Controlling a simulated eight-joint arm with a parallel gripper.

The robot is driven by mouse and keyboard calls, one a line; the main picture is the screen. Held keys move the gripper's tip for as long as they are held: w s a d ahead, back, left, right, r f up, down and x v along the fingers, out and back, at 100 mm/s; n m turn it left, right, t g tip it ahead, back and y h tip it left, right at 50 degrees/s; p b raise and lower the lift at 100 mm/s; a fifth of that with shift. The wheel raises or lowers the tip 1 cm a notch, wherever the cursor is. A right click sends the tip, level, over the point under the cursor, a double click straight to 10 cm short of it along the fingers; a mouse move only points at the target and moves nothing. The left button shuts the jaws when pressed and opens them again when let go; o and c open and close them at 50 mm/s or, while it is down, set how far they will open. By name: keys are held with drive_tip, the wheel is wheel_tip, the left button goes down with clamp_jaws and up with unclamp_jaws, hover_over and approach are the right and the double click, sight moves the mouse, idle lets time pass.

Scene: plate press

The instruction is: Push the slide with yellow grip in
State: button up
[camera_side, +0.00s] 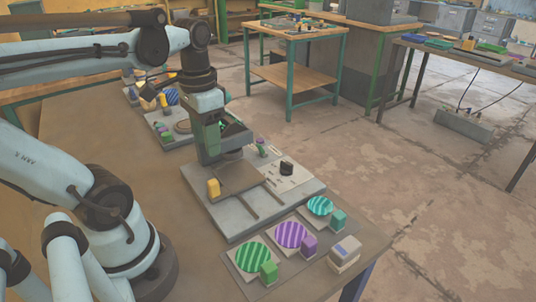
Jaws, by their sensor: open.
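The slide (235,182) is a flat grey-brown plate on the grey base of the press, with a small yellow grip (213,188) standing at its left corner. The press (210,140) is a grey-green upright with a round head low over the slide's far part. My gripper (206,102) comes down from above at the top of the press, above and behind the yellow grip and apart from it. It is open; its fingertips are not clearly made out against the press. Nothing held can be seen.
A black knob (286,168) sits on a pale panel on the base. Green, purple and teal striped discs (291,235) with coloured blocks stand in front, beside a pale box (344,253). More plates (170,125) lie behind. The table front left of the base is bare.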

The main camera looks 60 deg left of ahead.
sight(213, 181)
drive_tip(key=shift+f+n, duration=2)
drive_tip(key=shift+n, duration=3.95)
drive_tip(key=shift+f+n, duration=2.05)
drive_tip(key=shift+n, duration=3.85)
drive_tip(key=shift+f+n, duration=2)
drive_tip(key=shift+n, duration=3.95)
clamp_jaws()
